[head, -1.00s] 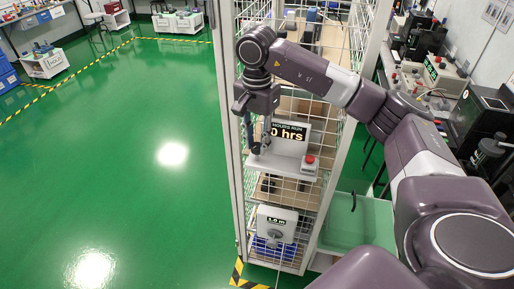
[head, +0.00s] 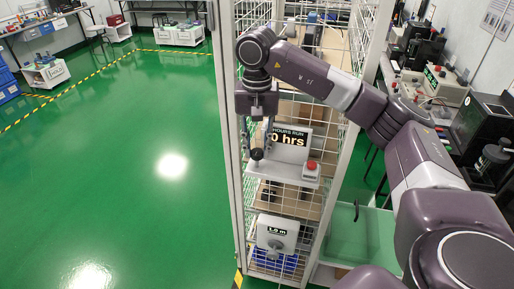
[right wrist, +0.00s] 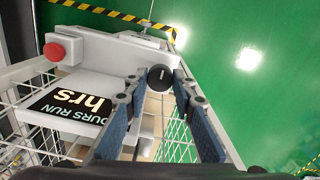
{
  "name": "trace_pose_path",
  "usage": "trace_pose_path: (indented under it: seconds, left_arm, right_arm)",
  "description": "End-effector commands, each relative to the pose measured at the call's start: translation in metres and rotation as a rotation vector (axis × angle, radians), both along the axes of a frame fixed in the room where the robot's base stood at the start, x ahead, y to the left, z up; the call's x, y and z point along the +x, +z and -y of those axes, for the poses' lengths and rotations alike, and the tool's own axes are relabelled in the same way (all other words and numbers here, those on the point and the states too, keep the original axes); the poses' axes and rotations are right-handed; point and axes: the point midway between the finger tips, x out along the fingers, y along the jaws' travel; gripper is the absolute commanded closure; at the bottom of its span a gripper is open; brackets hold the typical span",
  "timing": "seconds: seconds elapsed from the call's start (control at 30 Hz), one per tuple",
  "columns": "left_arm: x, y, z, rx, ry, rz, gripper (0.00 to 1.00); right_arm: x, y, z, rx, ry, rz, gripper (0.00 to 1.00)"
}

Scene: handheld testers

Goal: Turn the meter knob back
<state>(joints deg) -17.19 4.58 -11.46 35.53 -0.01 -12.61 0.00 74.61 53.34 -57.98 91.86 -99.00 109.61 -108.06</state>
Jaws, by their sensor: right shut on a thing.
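The meter (head: 288,150) is a grey unit on the wire rack with a sign reading "HOURS RUN" and "0 hrs". Its black knob (head: 256,154) is at the left of its ledge, and a red button (head: 311,165) is at the right. In the right wrist view the knob (right wrist: 160,77) shows a pale mark and lies between the fingertips. My right gripper (head: 258,147) comes down from above and is shut on the knob. It also shows in the right wrist view (right wrist: 160,83). My left gripper is not in view.
A white box (head: 277,234) marked "1.0 m", with its own knob, is lower on the rack. The rack's white post (head: 226,120) stands close left of my gripper. A green tray (head: 357,235) is at the right. The green floor at left is clear.

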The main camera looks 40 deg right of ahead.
Motion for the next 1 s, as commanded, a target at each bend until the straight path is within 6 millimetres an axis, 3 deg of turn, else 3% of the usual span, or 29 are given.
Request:
trace_pose_path:
  seconds: [0.33,0.37,0.5,0.83,1.0]
  left_arm:
    - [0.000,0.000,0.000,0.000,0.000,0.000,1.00]
    - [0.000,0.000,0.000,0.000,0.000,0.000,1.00]
    - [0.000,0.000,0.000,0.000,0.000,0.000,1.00]
    - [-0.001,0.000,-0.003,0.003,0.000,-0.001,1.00]
    - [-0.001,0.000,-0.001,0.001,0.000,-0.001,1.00]
  right_arm:
    - [0.001,0.002,0.000,0.001,0.004,0.004,1.00]
    - [0.001,0.002,0.000,0.001,0.004,0.004,0.73]
    - [0.001,0.001,0.000,0.000,0.003,0.003,0.58]
    - [0.000,0.004,0.000,0.000,0.002,0.001,0.58]
    - [0.001,0.027,-0.001,0.001,0.003,0.004,0.58]
